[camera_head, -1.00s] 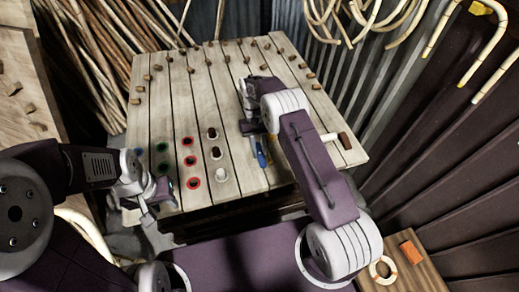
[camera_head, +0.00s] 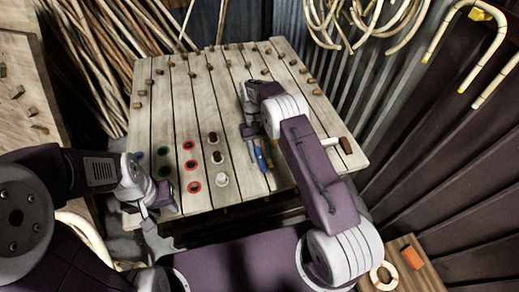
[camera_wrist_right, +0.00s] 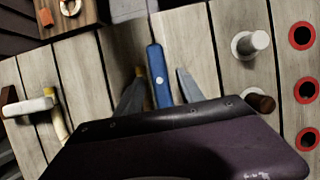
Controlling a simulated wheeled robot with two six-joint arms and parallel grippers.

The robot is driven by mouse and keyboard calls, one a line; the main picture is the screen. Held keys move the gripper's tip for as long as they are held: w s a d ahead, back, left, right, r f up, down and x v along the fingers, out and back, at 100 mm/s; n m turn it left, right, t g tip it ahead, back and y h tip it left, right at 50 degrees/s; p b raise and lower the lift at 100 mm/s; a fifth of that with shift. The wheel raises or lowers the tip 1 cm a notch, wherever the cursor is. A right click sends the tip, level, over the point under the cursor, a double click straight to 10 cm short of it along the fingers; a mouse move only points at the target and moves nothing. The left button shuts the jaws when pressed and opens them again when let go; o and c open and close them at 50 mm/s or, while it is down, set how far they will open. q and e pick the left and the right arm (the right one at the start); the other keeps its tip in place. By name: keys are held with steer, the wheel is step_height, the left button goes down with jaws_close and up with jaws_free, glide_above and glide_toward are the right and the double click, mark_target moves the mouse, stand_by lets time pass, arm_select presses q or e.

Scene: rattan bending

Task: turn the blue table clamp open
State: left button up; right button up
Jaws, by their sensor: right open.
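The blue table clamp (camera_wrist_right: 158,75) is a long blue bar with a pale round spot, on the slatted bench top. In the right wrist view it lies between the fingers of my right gripper (camera_wrist_right: 160,92), which are open on either side with gaps to the bar. In the head view my right gripper (camera_head: 257,147) reaches down over the bench, and blue parts of the clamp (camera_head: 260,160) show by its fingers, partly hidden. My left gripper (camera_head: 150,207) is over the bench's front left corner, away from the clamp; its finger opening is unclear.
Red, green and blue ringed holes (camera_head: 190,165) and several pegs (camera_head: 218,157) are left of the clamp. A mallet (camera_head: 340,143) lies to the right. A side table (camera_head: 418,252) holds an orange block and a ring. The bench's middle is mostly clear.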

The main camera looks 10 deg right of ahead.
steer(key=p+v, duration=0.3)
steer(key=v, duration=0.4)
steer(key=shift+s, duration=0.1)
steer(key=shift+r, duration=0.15)
steer(key=shift+v, duration=0.75)
steer(key=shift+r, duration=0.1)
